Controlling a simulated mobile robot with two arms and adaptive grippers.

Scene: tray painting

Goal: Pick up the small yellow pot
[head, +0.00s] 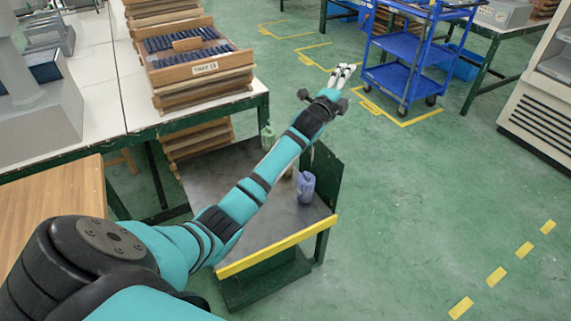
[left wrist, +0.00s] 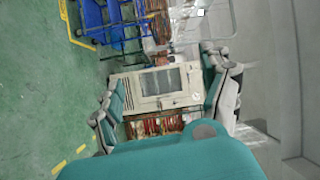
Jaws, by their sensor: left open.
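No small yellow pot shows clearly in either view. A low dark table (head: 229,177) holds a green pot (head: 267,138) at its back and a blue-purple pot (head: 306,188) near its right side. A small pale shape shows beside my arm between them, mostly hidden, and I cannot tell what it is. My left arm reaches across above this table. My left gripper (head: 342,76) is beyond the table's far right corner, above the floor and away from the pots. In the left wrist view its fingers (left wrist: 162,72) are spread with nothing between them. My right gripper is not in view.
The low table has a yellow front edge (head: 279,246) and a dark green side panel (head: 326,176). Stacked wooden trays (head: 200,66) stand on a white workbench (head: 97,65) at left. A blue cart (head: 410,48) stands behind my gripper. Green floor to the right is clear.

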